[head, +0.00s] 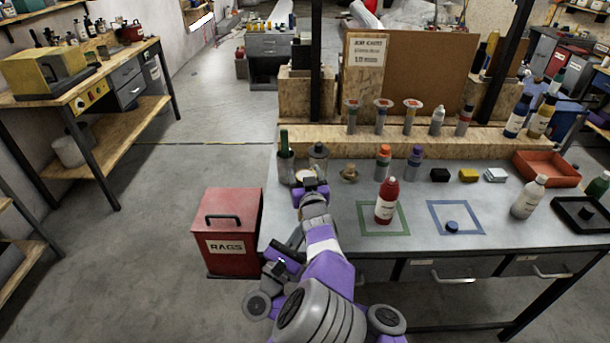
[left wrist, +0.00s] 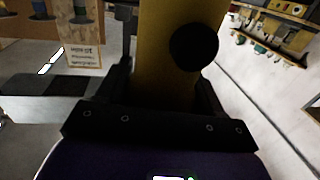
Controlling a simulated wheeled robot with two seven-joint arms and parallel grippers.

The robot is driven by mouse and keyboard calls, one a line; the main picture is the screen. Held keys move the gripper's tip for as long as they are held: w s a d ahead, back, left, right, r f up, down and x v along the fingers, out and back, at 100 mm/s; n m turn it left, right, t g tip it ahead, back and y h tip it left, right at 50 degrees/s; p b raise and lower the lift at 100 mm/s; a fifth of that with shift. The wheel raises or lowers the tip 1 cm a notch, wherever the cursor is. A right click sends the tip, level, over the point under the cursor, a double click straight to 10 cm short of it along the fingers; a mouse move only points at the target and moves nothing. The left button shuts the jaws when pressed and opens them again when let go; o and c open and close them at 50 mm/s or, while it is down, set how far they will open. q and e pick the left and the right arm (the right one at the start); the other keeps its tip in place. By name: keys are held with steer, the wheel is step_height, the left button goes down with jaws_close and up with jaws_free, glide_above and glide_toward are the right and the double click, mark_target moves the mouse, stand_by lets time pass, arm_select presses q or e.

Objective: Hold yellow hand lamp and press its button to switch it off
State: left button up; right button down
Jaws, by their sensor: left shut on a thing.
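In the left wrist view, a flat yellow body, the yellow hand lamp (left wrist: 160,50), stands upright between the dark fingers of my left gripper (left wrist: 166,85). A black round part (left wrist: 194,46) shows on its near face; I cannot tell whether this is the button. The lamp's top is cut off by the picture edge, and no lit lens shows. In the head view my left gripper (head: 311,183) is over the bench's left end, by a pale round shape, and mostly hides what it holds.
The grey bench (head: 330,222) carries a red bottle (head: 386,202) in a green square, a dark blue knob (head: 452,227) by a blue square, and a white bottle (head: 527,198). Jars stand behind my gripper. A red rags bin (head: 228,225) stands left of the bench; the floor beyond is clear.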

arm_select(q)
steer(key=o, duration=1.2)
